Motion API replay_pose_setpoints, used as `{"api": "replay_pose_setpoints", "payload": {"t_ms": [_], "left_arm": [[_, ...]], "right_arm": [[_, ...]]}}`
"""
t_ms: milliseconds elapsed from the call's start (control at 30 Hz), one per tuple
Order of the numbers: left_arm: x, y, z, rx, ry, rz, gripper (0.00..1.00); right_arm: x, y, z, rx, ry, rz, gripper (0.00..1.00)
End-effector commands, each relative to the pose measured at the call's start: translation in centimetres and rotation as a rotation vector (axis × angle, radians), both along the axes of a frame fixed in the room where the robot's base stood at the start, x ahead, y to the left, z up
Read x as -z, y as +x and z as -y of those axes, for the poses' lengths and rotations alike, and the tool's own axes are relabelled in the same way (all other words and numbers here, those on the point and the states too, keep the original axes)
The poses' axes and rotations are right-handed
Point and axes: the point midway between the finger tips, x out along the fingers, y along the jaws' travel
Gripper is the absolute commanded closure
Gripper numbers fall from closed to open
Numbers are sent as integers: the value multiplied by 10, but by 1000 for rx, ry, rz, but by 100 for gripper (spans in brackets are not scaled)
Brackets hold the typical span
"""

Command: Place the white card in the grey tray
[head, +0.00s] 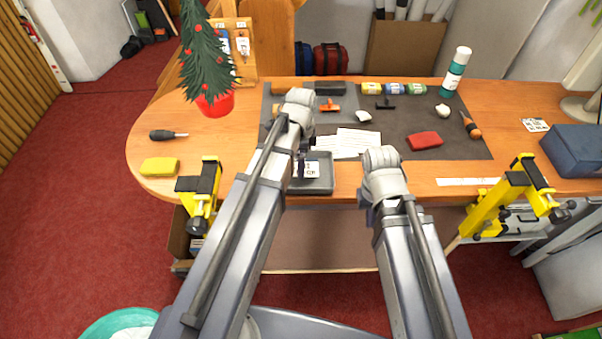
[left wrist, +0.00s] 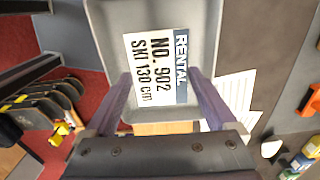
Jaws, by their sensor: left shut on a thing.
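The white card (left wrist: 155,65), with a blue strip reading RENTAL and black print, is between the fingers of my left gripper (left wrist: 160,88), which is shut on it. In the left wrist view the card lies within the outline of the grey tray (left wrist: 100,45); I cannot tell whether it touches the floor. In the head view the tray (head: 322,186) is at the bench's front edge, with the card (head: 308,168) over it, partly hidden by my left arm. My right gripper (head: 363,198) is mostly hidden by its own wrist at the front edge, so its opening cannot be told.
White paper sheets (head: 350,142) lie just behind the tray on a dark mat (head: 460,148). A red block (head: 425,140) and small tools are farther right. A yellow sponge (head: 159,167) and a screwdriver (head: 166,135) lie left. Yellow clamps (head: 500,200) stand at the front edge.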

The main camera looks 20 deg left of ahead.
Motion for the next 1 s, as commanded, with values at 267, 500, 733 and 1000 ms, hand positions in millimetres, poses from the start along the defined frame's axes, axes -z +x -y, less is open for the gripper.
{"api": "replay_pose_setpoints", "payload": {"t_ms": [267, 500, 733, 1000], "left_arm": [[18, 0, 0, 0, 0, 0, 60], [38, 0, 0, 0, 0, 0, 60], [36, 0, 0, 0, 0, 0, 60], [39, 0, 0, 0, 0, 0, 0]], "right_arm": [[18, 0, 0, 1, 0, 0, 100], [38, 0, 0, 2, 0, 0, 100], [36, 0, 0, 2, 0, 0, 100], [39, 0, 0, 2, 0, 0, 100]]}}
